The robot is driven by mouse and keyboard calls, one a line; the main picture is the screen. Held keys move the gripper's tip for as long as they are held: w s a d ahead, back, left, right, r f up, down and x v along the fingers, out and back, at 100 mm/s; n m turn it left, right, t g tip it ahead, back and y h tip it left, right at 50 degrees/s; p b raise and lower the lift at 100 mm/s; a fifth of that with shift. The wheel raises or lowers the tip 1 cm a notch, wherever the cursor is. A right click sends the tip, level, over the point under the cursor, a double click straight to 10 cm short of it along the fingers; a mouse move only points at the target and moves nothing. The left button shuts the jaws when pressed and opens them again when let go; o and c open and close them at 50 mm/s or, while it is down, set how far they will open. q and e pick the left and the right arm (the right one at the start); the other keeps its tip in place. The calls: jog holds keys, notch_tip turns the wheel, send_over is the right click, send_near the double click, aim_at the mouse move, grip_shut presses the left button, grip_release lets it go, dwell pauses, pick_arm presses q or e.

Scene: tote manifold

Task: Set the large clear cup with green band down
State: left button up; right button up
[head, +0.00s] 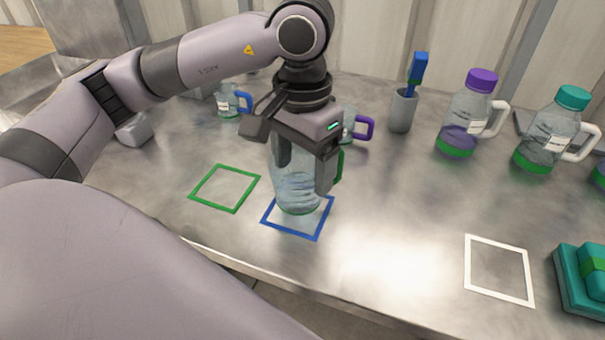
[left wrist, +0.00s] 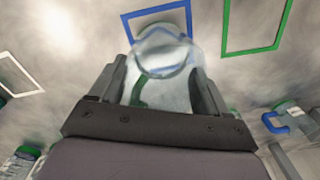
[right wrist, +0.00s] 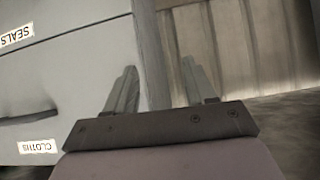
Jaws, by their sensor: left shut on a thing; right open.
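The large clear cup (head: 296,192) is upright between the fingers of my left gripper (head: 304,168), which is shut on it. A bit of its green handle (head: 339,165) shows behind the right finger. Its base appears over the blue square outline (head: 318,232); I cannot tell whether it touches the table. In the left wrist view the cup (left wrist: 165,62) is between both fingers and overlaps the blue outline (left wrist: 127,26). My right gripper (right wrist: 160,75) is open and empty, seen only in the right wrist view.
A green outline (head: 194,190) lies left of the cup, a white outline (head: 467,262) to the right. Behind are a smaller blue-handled cup (head: 228,104), a purple-handled cup (head: 348,125), a brush holder (head: 402,110) and lidded bottles (head: 466,120). A teal block (head: 572,282) is at right.

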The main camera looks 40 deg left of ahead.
pick_arm(q)
notch_tip(320, 180, down, 2)
jog(key=shift+f, duration=0.25)
jog(key=shift+f+b, duration=0.2)
jog(key=shift+b, duration=0.1)
jog(key=o, duration=1.1)
jog(key=shift+r, duration=0.1)
jog(key=shift+r, duration=0.1)
